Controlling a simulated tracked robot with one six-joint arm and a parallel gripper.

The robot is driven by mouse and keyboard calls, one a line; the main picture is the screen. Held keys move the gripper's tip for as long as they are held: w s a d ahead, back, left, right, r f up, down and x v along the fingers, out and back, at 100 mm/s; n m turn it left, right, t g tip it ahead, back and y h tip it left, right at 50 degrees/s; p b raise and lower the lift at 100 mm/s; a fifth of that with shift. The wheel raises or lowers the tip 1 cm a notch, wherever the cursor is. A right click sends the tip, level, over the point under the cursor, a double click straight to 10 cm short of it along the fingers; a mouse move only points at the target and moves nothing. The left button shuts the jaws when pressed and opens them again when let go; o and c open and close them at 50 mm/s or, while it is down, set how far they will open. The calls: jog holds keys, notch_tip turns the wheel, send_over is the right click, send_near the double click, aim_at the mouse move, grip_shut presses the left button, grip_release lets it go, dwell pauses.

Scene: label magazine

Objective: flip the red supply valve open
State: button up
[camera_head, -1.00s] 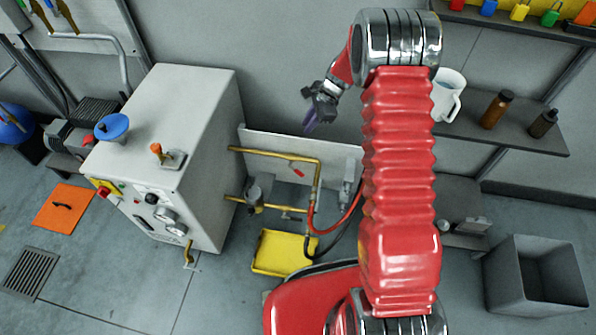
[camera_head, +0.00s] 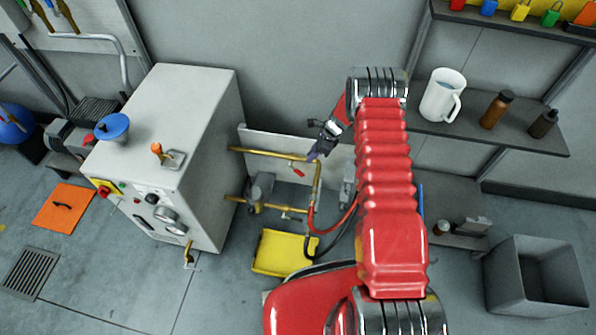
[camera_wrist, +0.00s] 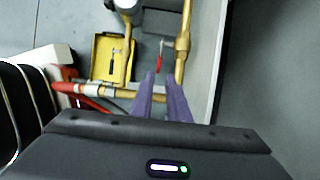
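The red supply valve handle (camera_head: 298,171) is a small red lever by the upper brass pipe (camera_head: 270,154), beside the grey cabinet. In the wrist view the red handle (camera_wrist: 159,62) hangs from a short pale stem left of a brass fitting. My gripper (camera_head: 312,156) is above and slightly right of the handle, pointing down. In the wrist view its two purple fingers (camera_wrist: 161,78) stand apart with a narrow gap and nothing between them. The red handle shows just beyond the fingertips, apart from them as far as I can tell.
The grey cabinet (camera_head: 170,130) stands left, with an orange-topped lever (camera_head: 157,149) and blue handwheel (camera_head: 112,127) on top. A pale backing panel (camera_head: 262,140) is behind the pipes. Red and black hoses and a yellow tray (camera_head: 283,252) are below. A shelf with a white jug (camera_head: 441,95) is right.

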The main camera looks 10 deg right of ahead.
aim_at(299, 171)
jog(key=shift+x, duration=6.9)
jog(key=shift+a, duration=0.1)
jog(key=shift+c, duration=0.5)
grip_shut()
jog(key=shift+w+r, duration=0.15)
